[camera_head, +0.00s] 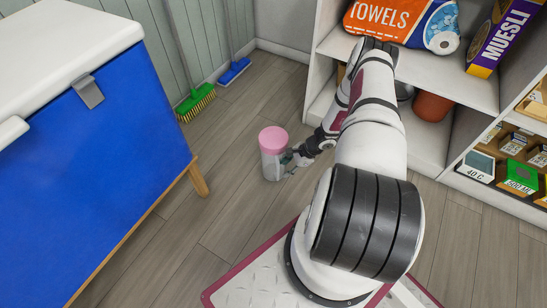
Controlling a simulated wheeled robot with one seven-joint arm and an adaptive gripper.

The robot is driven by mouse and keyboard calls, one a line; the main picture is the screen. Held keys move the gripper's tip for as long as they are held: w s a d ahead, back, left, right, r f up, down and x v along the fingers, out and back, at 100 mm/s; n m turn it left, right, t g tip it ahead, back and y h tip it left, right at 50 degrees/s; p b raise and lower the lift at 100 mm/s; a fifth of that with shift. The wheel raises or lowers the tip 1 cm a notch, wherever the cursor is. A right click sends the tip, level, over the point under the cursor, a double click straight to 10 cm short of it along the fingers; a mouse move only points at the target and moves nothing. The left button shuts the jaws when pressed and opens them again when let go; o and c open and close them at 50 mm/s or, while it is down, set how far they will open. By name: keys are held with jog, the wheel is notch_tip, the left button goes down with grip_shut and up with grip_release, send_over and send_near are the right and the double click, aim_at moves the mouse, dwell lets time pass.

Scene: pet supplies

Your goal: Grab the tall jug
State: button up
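A tall, upright cylinder with a pink top and a pale grey body, which looks like the jug (271,166), is at floor level near the middle of the view. My gripper (291,160) comes in from its right, low on its body. The gripper's dark links and greyish fingers overlap the jug's right side. The fingers are too small and partly hidden, so I cannot tell whether they close on the jug or only stand beside it. My white arm crosses the right half of the view.
A blue chest (110,150) with a white lid stands on wooden legs at left. A green broom (195,103) and blue broom (234,71) lean at the back wall. White shelves (470,90) at right hold towels, muesli, a terracotta pot (432,106) and small boxes. Floor left of the jug is clear.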

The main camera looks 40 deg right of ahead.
jog(key=x, duration=0.2)
jog(key=b+x, duration=0.1)
jog(key=x, duration=0.1)
jog(key=shift+a+r+b, duration=0.1)
jog(key=shift+a+b, duration=0.2)
jog(key=shift+r, duration=0.1)
grip_shut()
jog(key=shift+r, duration=0.15)
